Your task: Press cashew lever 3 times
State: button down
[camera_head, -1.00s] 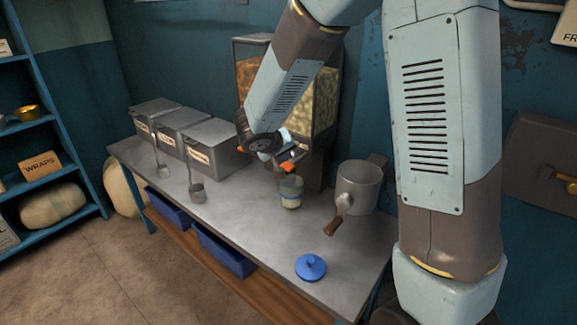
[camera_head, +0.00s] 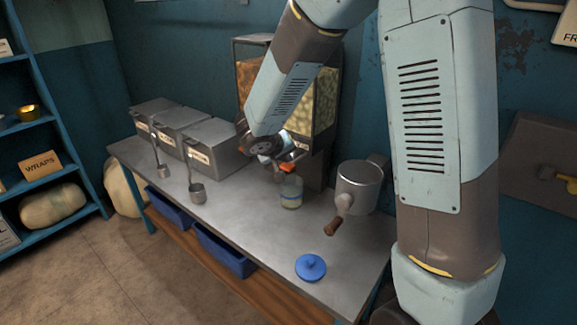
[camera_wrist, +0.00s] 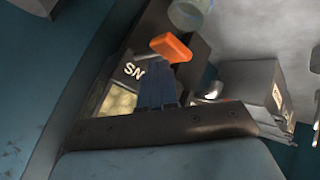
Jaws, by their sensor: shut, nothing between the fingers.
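The dispenser (camera_head: 327,95) stands at the back of the counter, with brownish contents on the left and pale contents on the right. The dispenser label is mostly hidden, so I cannot tell which lever is the cashew one. A clear jar (camera_head: 291,192) stands below the levers.
A grey pot (camera_head: 360,186) with a wooden handle stands right of the jar. A blue lid (camera_head: 310,267) lies near the front edge. Grey bins (camera_head: 216,147) with hanging ladles (camera_head: 197,190) are at left. The middle counter is clear.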

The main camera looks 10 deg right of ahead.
jog(key=shift+f, duration=1.25)
dwell(1.3)
jog(key=shift+r, duration=1.7)
jog(key=shift+r, duration=0.1)
jog(key=shift+r, duration=2.4)
dwell(0.5)
jog(key=shift+r, duration=1.85)
